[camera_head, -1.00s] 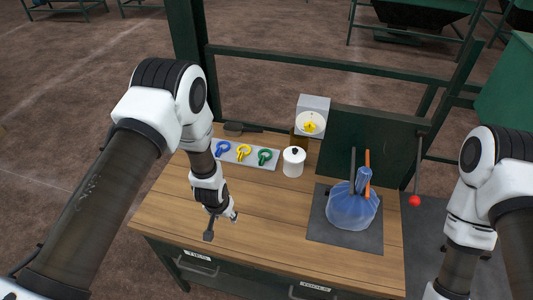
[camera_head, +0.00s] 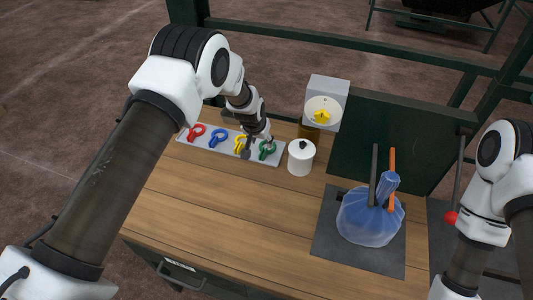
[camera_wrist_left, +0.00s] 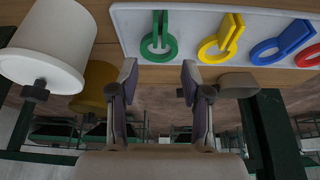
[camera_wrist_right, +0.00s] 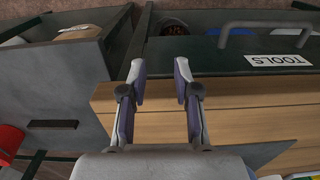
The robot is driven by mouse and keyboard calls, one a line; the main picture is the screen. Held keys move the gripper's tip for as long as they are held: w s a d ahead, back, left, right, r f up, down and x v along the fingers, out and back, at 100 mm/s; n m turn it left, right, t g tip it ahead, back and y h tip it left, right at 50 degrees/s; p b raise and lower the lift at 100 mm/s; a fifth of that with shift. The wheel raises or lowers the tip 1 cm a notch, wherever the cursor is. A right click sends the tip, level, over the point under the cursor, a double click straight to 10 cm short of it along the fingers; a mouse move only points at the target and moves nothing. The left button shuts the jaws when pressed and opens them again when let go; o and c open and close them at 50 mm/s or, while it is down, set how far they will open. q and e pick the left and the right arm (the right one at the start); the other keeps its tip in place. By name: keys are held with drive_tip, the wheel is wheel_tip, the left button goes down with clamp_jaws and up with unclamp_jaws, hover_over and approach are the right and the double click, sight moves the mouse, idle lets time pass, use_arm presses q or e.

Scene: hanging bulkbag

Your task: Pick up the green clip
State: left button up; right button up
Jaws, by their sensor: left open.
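The green clip (camera_head: 267,150) lies at the right end of a light grey tray (camera_head: 226,148), in a row with yellow, blue and red clips. My left gripper (camera_head: 256,148) is over the tray's right part, between the yellow and green clips in the head view. In the left wrist view the green clip (camera_wrist_left: 159,40) shows whole, ahead of the open, empty fingers (camera_wrist_left: 158,80). My right gripper (camera_wrist_right: 160,82) is open and empty near the table front in the right wrist view; its fingers are outside the head view.
A white lidded pot (camera_head: 301,158) stands just right of the tray. Behind it is a grey box with a yellow knob (camera_head: 322,115). A blue bag (camera_head: 370,217) sits on a dark mat at the right. The wooden tabletop (camera_head: 220,210) in front is clear.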

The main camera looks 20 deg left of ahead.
sight(264, 149)
use_arm(q)
drive_tip(key=b+x, duration=0.1)
drive_tip(key=x, duration=0.1)
drive_tip(key=b+x, duration=0.3)
drive_tip(key=x, duration=0.1)
drive_tip(key=shift+s+f, duration=0.2)
drive_tip(key=shift+f, duration=0.2)
drive_tip(key=shift+w+f, duration=0.15)
drive_tip(key=shift+r, duration=0.25)
clamp_jaws()
